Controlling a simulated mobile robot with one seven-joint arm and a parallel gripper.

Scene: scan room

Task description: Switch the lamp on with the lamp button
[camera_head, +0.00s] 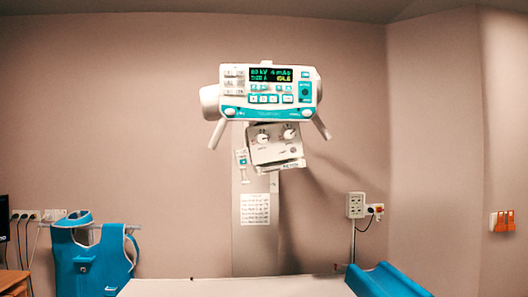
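A white and teal X-ray head with a control panel (268,112) hangs in the upper middle, with a lit display (271,75) and several small buttons. Below it is a pale box (275,153) with two round knobs, which looks like the lamp housing. I cannot make out which control is the lamp button; markings are too small to read. No light patch shows on the table top. My gripper is not in view.
A white table top (240,287) spans the bottom middle, with a blue padded piece (385,281) at its right. A blue apron (92,262) hangs at left. Wall sockets (355,205) and orange switches (502,221) are on the right. Air before the head is clear.

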